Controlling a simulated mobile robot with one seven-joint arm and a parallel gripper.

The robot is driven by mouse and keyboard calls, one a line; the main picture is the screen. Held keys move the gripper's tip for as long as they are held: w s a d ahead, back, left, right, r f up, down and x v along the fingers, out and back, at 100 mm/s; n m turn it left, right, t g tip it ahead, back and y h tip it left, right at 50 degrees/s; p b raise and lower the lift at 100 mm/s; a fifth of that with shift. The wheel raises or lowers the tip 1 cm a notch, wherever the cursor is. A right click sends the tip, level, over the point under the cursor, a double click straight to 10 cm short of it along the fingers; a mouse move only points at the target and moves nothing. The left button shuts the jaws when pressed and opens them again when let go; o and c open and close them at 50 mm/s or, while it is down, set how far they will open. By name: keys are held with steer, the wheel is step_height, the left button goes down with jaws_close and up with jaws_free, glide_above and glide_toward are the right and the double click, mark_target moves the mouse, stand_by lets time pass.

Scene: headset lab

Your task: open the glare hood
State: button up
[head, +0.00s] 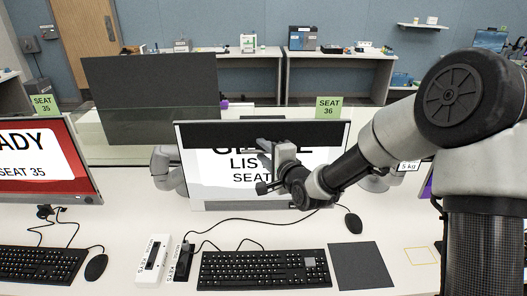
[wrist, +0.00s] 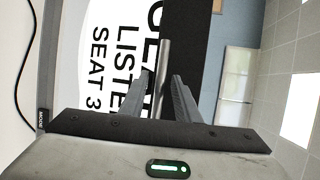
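The glare hood (head: 215,133) is a black flap across the top of the Seat 36 monitor (head: 195,185). It hangs down over the upper screen and hides part of the lettering. In the wrist view the hood (wrist: 184,55) is a dark band beside the white screen. A grey bar (wrist: 164,75) lies along the hood's lower edge. My gripper (head: 265,170) is in front of the screen, just below the hood. In the wrist view my gripper (wrist: 157,95) is open, with the bar's end between its spread fingers. I cannot tell whether either finger touches it.
A keyboard (head: 262,270), mouse (head: 353,222) and dark mat (head: 360,266) lie on the white desk below. A red-screened monitor (head: 45,160) stands at left. A dark panel (head: 150,95) rises behind the Seat 36 monitor. A green Seat 36 sign (head: 329,107) stands behind its upper right corner.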

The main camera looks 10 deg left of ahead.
jaws_close()
steer(key=shift+a+r, duration=0.15)
stand_by(0.4)
